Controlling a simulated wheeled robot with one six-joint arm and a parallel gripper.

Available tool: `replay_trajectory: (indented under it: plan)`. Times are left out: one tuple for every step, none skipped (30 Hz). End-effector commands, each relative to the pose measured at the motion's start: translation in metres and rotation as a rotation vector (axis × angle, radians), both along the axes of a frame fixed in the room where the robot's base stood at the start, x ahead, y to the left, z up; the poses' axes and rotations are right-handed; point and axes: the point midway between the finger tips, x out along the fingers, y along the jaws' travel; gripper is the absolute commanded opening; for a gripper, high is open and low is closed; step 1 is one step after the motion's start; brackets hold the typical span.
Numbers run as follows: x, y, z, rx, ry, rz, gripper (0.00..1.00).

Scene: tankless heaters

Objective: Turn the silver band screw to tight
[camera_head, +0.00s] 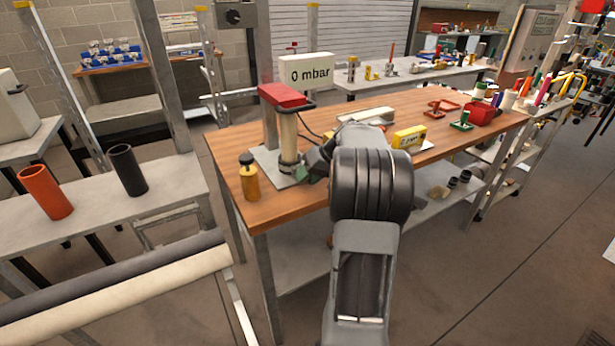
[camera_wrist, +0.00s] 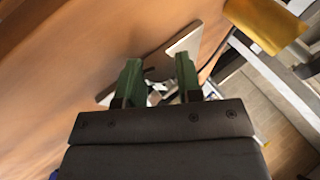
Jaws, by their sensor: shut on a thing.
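A cream upright tube (camera_head: 288,135) with a red top stands on a grey base plate (camera_head: 262,155) on the wooden workbench. A band (camera_head: 289,163) goes around the tube's lower end. My gripper (camera_head: 303,172) is at the right side of this band, low over the plate. In the wrist view its two green fingers (camera_wrist: 158,70) stand a little apart, shut on the silver band screw. The screw is mostly hidden between the fingers, and its turn position cannot be read. The base plate also shows beyond the fingers in the wrist view (camera_wrist: 185,45).
A yellow bottle (camera_head: 249,180) with a dark cap stands at the bench's left front corner. A white display reading "0 mbar" (camera_head: 306,72) stands behind the tube. A yellow meter (camera_head: 408,138) and a red bin (camera_head: 480,113) are farther right. The bench's right front is mostly clear.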

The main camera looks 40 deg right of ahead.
Motion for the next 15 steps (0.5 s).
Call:
replay_trajectory:
  plan:
    - [0.0, 0.0004, -0.0002, 0.0, 0.001, 0.001, 0.09]
    - [0.0, 0.0004, -0.0002, 0.0, 0.001, 0.001, 0.09]
    - [0.0, 0.0004, -0.0002, 0.0, 0.001, 0.001, 0.37]
    - [0.0, 0.0004, -0.0002, 0.0, 0.001, 0.001, 0.4]
    - [0.0, 0.0004, -0.0002, 0.0, 0.001, 0.001, 0.43]
    - [0.0, 0.0004, -0.0002, 0.0, 0.001, 0.001, 0.46]
    - [0.0, 0.0004, -0.0002, 0.0, 0.001, 0.001, 0.49]
    - [0.0, 0.0004, -0.0002, 0.0, 0.001, 0.001, 0.52]
    - [0.0, 0.0004, -0.0002, 0.0, 0.001, 0.001, 0.56]
    - [0.0, 0.0004, -0.0002, 0.0, 0.001, 0.001, 0.57]
    - [0.0, 0.0002, -0.0001, -0.001, 0.001, 0.0, 0.57]
    - [-0.0001, 0.0002, -0.0002, -0.001, 0.001, 0.0, 0.57]
    - [-0.0001, 0.0002, -0.0002, -0.001, 0.001, 0.0, 0.57]
    - [-0.0001, 0.0002, -0.0002, -0.001, 0.001, 0.0, 0.57]
    - [-0.0001, 0.0002, -0.0002, -0.001, 0.001, 0.0, 0.57]
